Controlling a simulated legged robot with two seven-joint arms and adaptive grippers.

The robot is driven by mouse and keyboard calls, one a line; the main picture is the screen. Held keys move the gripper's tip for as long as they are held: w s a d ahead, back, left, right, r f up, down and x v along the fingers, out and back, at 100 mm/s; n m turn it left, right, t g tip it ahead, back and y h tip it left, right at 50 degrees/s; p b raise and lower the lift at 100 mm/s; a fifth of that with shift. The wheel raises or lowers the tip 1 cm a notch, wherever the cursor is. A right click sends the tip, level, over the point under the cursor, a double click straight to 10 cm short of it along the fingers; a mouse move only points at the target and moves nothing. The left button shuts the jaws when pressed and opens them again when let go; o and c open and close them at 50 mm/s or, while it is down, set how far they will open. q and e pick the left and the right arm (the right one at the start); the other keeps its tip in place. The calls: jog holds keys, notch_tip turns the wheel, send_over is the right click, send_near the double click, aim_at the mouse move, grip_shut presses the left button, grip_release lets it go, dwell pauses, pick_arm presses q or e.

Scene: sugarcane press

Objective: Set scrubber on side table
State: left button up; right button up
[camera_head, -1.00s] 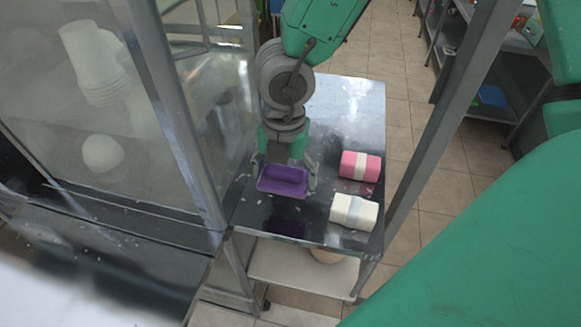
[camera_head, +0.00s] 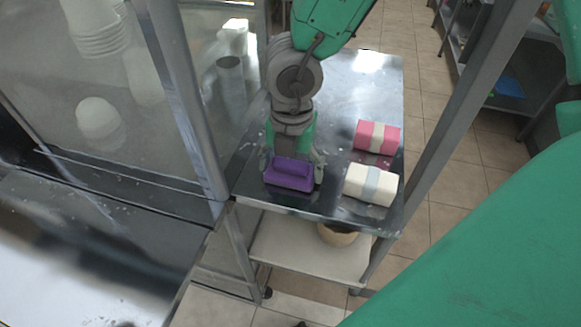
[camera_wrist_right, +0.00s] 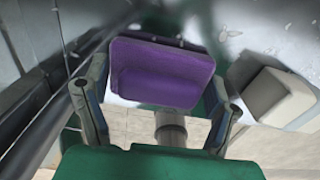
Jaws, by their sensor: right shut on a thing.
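The purple scrubber (camera_head: 290,176) is over the near left part of the metal side table (camera_head: 335,100), at or just above its top. I cannot tell whether it touches. My right gripper (camera_head: 292,168) comes down from above and is shut on the scrubber, with one finger on each side. In the right wrist view, the scrubber (camera_wrist_right: 162,75) sits between the two fingers of the right gripper (camera_wrist_right: 158,98). My left gripper is not in view.
A pink-and-white block (camera_head: 377,136) and a white block with a grey band (camera_head: 370,184) lie right of the scrubber. A glass panel with a metal post (camera_head: 180,100) stands close on the left. A lower shelf (camera_head: 300,250) holds a round tan object (camera_head: 337,235).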

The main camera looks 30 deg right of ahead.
aim_at(292, 162)
jog(key=o, duration=1.2)
jog(key=shift+a, duration=0.1)
jog(key=shift+r+p, duration=0.6)
notch_tip(292, 162, up, 11)
jog(key=p, duration=1)
jog(key=shift+f, duration=0.1)
jog(key=shift+s, duration=0.1)
